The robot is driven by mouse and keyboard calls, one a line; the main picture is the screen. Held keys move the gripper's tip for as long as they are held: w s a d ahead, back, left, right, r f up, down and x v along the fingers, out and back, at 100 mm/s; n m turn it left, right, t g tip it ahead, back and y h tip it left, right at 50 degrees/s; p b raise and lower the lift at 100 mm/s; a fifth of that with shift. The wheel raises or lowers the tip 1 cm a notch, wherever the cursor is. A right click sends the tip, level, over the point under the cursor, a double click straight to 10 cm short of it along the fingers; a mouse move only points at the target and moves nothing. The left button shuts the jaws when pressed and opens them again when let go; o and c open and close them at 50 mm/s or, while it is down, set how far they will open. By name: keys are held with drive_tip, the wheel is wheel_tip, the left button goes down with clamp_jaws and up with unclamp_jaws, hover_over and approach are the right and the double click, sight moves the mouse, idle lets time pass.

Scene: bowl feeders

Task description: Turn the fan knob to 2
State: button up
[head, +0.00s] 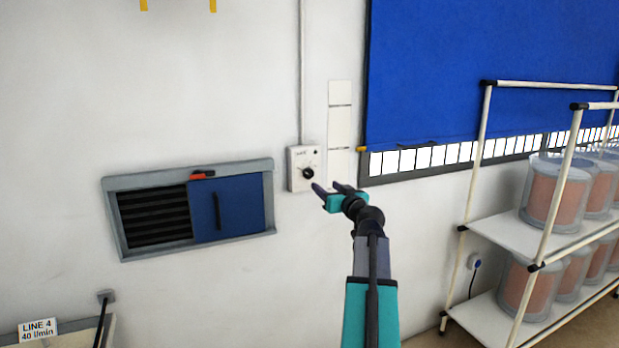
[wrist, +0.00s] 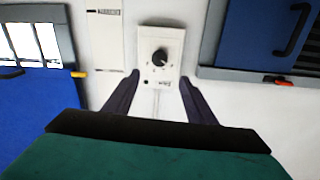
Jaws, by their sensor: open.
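The fan knob (head: 308,173) is a small round black dial on a pale wall box (head: 296,156). In the wrist view the knob (wrist: 160,57) sits on the box (wrist: 174,42), with a light pointer mark and small numerals around it that are too small to read. My gripper (head: 328,187) is open and empty, just to the right of and below the box in the head view. In the wrist view its two dark fingers (wrist: 159,92) are spread apart, one to each side below the knob, and do not touch it.
A vent with a blue sliding panel (head: 229,208) and orange latch is left of the box. A blue blind (head: 480,70) covers a window at right. A white-shelved rack (head: 487,235) with several spools stands at right. The wall around the box is mostly clear.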

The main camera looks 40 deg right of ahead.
sight(309, 174)
drive_tip(key=shift+p+x, duration=2.4)
drive_tip(key=shift+x, duration=4.25)
drive_tip(key=shift+c, duration=0.2)
drive_tip(key=c, duration=1)
drive_tip(key=shift+a+f, duration=0.1)
drive_tip(key=shift+a, duration=0.05)
